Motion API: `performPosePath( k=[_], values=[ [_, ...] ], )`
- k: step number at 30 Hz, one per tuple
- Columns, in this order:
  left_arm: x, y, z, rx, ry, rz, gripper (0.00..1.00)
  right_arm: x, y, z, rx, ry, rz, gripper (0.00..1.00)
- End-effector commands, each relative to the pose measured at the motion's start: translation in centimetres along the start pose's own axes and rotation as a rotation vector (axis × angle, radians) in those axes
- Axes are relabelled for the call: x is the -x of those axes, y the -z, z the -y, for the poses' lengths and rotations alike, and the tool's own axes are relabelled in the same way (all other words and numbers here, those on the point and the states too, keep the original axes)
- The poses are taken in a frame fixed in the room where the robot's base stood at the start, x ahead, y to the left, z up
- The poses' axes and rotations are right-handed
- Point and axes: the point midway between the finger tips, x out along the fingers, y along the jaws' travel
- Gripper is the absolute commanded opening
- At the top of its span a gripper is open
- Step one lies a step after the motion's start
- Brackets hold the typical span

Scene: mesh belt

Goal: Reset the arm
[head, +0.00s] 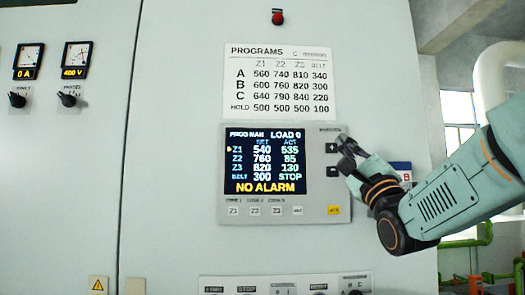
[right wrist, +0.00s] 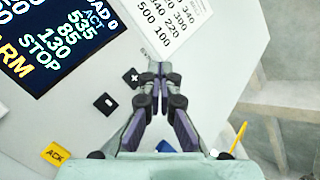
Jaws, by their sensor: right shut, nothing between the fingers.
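My right gripper (head: 344,150) is shut and empty at the right edge of the control panel (head: 225,205). In the right wrist view its closed fingertips (right wrist: 158,78) are just right of the black plus key (right wrist: 131,77). I cannot tell whether they touch the panel. The black minus key (head: 332,171) is below the plus key. The screen (head: 265,162) reads PROG MAN, LOAD 0, NO ALARM, with Z1 set 540 and belt STOP. My right arm (head: 450,195) comes in from the right. My left gripper is out of view.
A yellow ACK key (head: 334,210) is at the panel's lower right. A programs sheet (head: 280,80) hangs above, with a red knob (head: 278,17) higher up. Two gauges (head: 76,60) are at left. Pipes and green rails (head: 488,240) stand behind my arm.

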Motion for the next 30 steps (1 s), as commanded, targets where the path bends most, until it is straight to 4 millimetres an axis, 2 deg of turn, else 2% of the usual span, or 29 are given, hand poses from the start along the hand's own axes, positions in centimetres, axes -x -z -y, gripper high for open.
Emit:
performPosePath(
  k=[8, 11, 14, 19, 23, 26, 30],
  values=[
    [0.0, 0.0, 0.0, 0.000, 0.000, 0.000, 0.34, 0.0, 0.0, 0.0, 0.006, 0.000, 0.000, 0.00],
    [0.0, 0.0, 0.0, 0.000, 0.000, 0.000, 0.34, 0.0, 0.0, -0.1, 0.067, -0.002, -0.002, 0.00],
    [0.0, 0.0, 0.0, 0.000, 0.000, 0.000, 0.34, 0.0, 0.4, -0.4, 0.213, -0.020, -0.017, 0.00],
    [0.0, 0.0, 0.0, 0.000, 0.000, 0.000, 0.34, 1.8, 2.5, -2.8, 0.542, -0.126, -0.079, 0.00],
    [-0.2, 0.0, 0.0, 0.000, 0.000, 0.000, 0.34, 4.7, 5.1, -6.2, 0.786, -0.266, -0.116, 0.00],
    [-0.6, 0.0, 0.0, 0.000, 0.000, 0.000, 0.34, 8.5, 7.8, -10.1, 0.961, -0.416, -0.128, 0.00],
    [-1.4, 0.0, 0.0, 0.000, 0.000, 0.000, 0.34, 15.1, 11.5, -15.8, 1.159, -0.644, -0.103, 0.00]
  ],
)
